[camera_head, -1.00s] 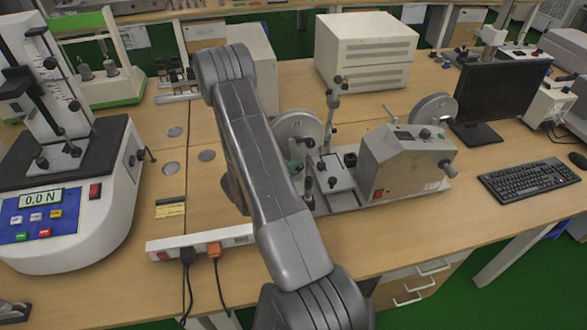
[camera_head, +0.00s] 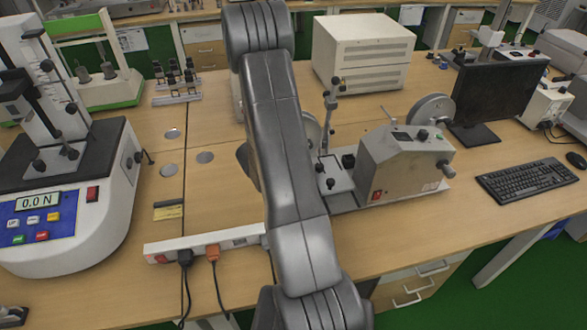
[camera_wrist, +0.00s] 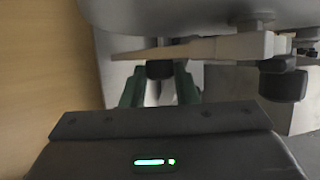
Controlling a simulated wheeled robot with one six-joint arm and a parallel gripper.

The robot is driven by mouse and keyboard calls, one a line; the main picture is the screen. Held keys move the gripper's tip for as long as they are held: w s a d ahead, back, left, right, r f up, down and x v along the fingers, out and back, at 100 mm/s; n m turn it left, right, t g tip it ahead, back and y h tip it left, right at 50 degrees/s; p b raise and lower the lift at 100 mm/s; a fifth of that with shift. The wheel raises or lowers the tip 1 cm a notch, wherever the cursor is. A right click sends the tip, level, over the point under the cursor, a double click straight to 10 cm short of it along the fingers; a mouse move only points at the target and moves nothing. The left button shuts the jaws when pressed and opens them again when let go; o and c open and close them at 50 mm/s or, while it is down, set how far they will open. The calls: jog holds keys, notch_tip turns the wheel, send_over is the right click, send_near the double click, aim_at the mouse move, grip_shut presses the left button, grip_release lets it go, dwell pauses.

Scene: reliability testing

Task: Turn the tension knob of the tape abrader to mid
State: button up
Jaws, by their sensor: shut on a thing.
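The tape abrader (camera_head: 400,165) is a beige machine on a pale base, right of the middle of the bench in the head view. It has a round reel, a dark knob on its top and another on its right side. My arm hides its left part, and my gripper is hidden in that view. In the wrist view my gripper (camera_wrist: 159,88) has its two green-tinted fingers on either side of a dark knob (camera_wrist: 160,69) and is shut on it. Whether this is the tension knob, and its pointer setting, I cannot tell.
A pale pointed bar (camera_wrist: 165,50) crosses just beyond my fingers in the wrist view, with a second dark knob (camera_wrist: 283,84) to the right. A power strip (camera_head: 205,243), a monitor (camera_head: 500,95), a keyboard (camera_head: 530,183) and a force tester (camera_head: 65,200) share the bench.

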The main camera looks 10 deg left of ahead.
dwell(0.3)
jog(key=o, duration=1)
jog(key=v, duration=1.3)
jog(key=shift+s+a+r, duration=0.2)
jog(key=shift+r, duration=0.05)
jog(key=shift+w+f, duration=0.1)
jog(key=x, duration=1.3)
jog(key=shift+w+d+f, duration=0.15)
jog(key=shift+d+f, duration=0.05)
